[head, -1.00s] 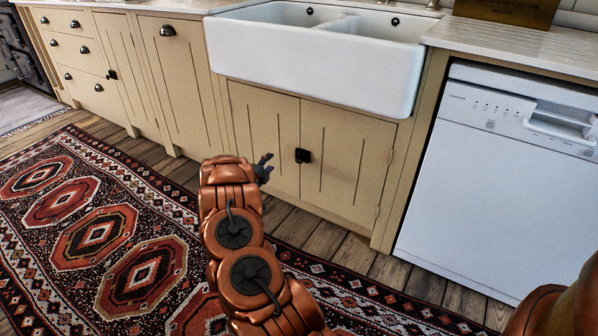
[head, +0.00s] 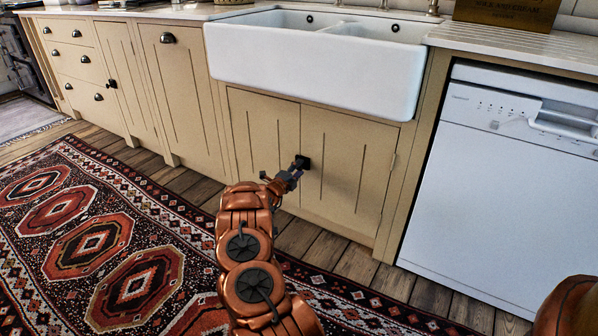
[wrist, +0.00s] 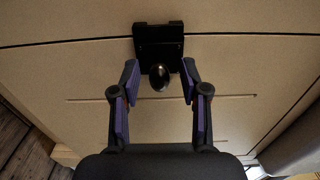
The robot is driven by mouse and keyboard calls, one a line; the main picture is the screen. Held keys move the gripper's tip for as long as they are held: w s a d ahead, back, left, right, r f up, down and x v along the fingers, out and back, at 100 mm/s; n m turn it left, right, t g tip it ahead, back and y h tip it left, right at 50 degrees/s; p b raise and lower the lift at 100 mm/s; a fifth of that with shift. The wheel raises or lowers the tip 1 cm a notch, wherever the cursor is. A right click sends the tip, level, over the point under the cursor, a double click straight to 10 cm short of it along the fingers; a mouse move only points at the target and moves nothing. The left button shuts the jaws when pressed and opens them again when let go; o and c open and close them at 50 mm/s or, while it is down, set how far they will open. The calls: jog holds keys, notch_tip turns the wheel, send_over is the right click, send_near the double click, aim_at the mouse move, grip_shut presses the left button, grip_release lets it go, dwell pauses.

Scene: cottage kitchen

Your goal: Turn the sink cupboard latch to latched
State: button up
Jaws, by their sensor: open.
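The black sink cupboard latch (wrist: 158,42) sits at the seam between the two cream doors, and its rounded knob (wrist: 159,76) points toward the wrist camera. In the head view the latch (head: 303,161) is small and partly covered by my gripper (head: 285,178). My gripper (wrist: 160,80) is open in the wrist view, one finger on each side of the knob, with gaps showing on both sides. I cannot tell whether the fingertips touch the latch plate. The left sink door (head: 262,135) and right sink door (head: 345,165) look closed.
The white sink (head: 310,70) overhangs the doors from above. A white dishwasher (head: 490,190) stands to the right. More cream cupboards (head: 185,95) run to the left. A patterned rug (head: 110,240) lies on the wooden floor in front.

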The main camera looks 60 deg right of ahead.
jog(key=shift+d+f, duration=0.1)
jog(key=shift+d, duration=0.3)
grip_shut()
